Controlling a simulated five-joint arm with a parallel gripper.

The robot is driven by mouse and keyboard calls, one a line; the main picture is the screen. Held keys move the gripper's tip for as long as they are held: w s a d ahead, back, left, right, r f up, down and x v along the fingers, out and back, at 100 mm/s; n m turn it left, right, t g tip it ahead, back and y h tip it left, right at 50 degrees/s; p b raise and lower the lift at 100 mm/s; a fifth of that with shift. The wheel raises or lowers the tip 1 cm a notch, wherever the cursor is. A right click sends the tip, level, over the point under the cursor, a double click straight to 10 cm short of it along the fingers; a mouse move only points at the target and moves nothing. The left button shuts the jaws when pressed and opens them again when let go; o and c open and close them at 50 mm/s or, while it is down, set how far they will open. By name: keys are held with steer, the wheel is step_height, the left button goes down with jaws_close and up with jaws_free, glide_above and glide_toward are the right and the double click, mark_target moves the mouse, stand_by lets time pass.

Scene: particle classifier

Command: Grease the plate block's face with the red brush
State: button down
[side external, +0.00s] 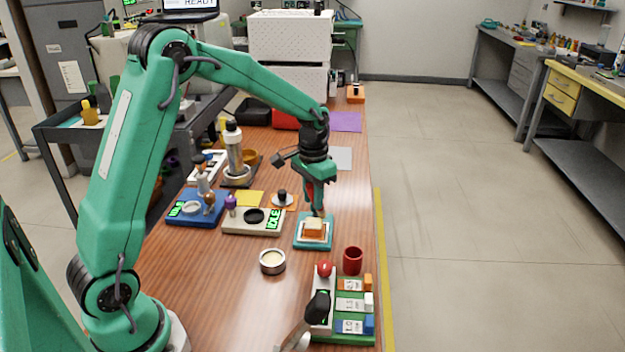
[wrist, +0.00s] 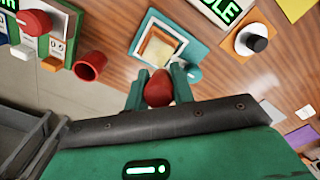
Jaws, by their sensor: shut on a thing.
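The red brush (wrist: 158,88) is upright between the fingers of my gripper (wrist: 158,94) in the wrist view; I see mainly its rounded red end. In the side view my gripper (side external: 316,205) points down over the plate block (side external: 314,228), an orange block with a pale top on a teal base. The brush tip is at or just above the block's top; I cannot tell whether it touches. In the wrist view the block (wrist: 158,48) shows a yellowish top face inside a white frame. A round tin with cream-coloured contents (side external: 272,260) stands in front of it.
An empty-looking red cup (side external: 353,260) stands at the front right, behind a green rack with labelled blocks (side external: 352,300). A red-knobbed lever (side external: 324,269) rises beside the rack. A device reading IDLE (side external: 252,219) sits left of the plate block. The table's right edge is close.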

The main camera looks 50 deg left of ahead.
step_height(320, 180, up, 8)
steer(key=s+d, duration=0.2)
steer(key=shift+r, duration=0.15)
stand_by(0.5)
stand_by(0.8)
steer(key=shift+s+a+f, duration=0.7)
steer(key=shift+a+f, duration=0.6)
steer(key=shift+f, duration=2.9)
step_height(320, 180, up, 8)
steer(key=s+d, duration=0.2)
steer(key=shift+s+d, duration=0.15)
steer(key=shift+d, duration=0.05)
